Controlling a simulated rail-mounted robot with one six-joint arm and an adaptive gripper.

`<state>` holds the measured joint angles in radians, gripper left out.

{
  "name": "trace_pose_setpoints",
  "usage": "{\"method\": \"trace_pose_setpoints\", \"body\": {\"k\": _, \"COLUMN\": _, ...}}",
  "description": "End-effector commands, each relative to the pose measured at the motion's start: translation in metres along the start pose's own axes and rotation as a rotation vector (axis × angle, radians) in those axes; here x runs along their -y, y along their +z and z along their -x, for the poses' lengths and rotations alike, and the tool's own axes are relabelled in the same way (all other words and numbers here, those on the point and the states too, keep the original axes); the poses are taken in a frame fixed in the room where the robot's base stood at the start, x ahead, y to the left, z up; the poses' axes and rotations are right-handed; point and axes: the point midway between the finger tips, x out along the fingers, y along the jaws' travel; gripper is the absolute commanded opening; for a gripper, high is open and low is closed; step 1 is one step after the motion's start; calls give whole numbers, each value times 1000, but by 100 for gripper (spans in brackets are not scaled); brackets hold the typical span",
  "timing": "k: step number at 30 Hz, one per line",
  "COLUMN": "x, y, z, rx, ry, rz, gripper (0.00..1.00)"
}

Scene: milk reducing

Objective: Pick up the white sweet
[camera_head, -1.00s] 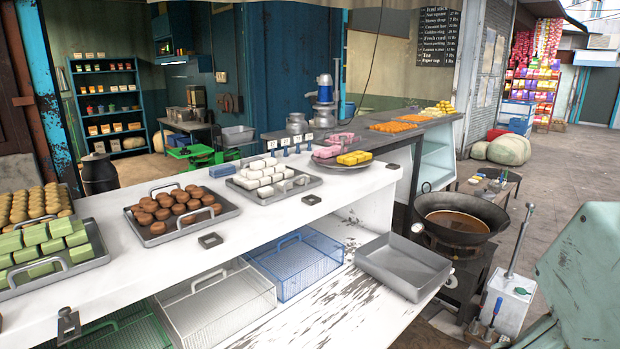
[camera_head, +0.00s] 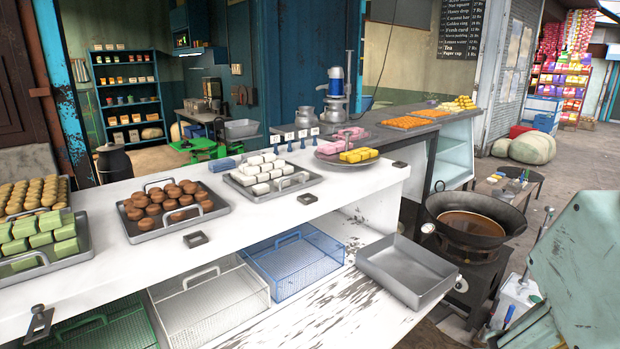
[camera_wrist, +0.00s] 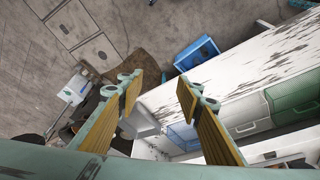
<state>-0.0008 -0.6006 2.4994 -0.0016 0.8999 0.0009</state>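The white sweets (camera_head: 268,166) are small pale blocks in rows on a grey metal tray (camera_head: 297,187) on the white counter, in the middle of the head view. My gripper (camera_wrist: 161,86) shows in the wrist view as two fingers with yellow-brown pads, spread wide apart with nothing between them. It points down past the counter side toward the floor. I see no white sweets in the wrist view, and the gripper fingers do not show in the head view.
Trays of brown sweets (camera_head: 161,205) and green sweets (camera_head: 40,233) are to the left. A plate (camera_head: 347,161) of pink and yellow sweets is to the right. Wire baskets (camera_head: 293,262) and an empty metal tray (camera_head: 407,265) sit lower. A wok (camera_head: 472,222) of brown liquid stands right.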

Motion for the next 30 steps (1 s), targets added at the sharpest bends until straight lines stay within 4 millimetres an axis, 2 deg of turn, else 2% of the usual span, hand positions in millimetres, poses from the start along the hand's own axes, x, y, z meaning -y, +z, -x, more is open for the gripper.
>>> {"method": "trace_pose_setpoints", "body": {"k": 8, "x": 0, "y": -2, "z": 1, "rx": 0, "ry": -1, "rz": 2, "gripper": 33}}
{"method": "trace_pose_setpoints", "body": {"k": 14, "x": 3, "y": -18, "z": 7, "rx": 1, "ry": -6, "rz": 16, "gripper": 33}}
{"method": "trace_pose_setpoints", "body": {"k": 20, "x": 9, "y": -52, "z": 18, "rx": 4, "ry": -19, "rz": 46, "gripper": 33}}
{"method": "trace_pose_setpoints", "body": {"k": 30, "x": 24, "y": -134, "z": 35, "rx": 3, "ry": -48, "rz": 118, "gripper": 33}}
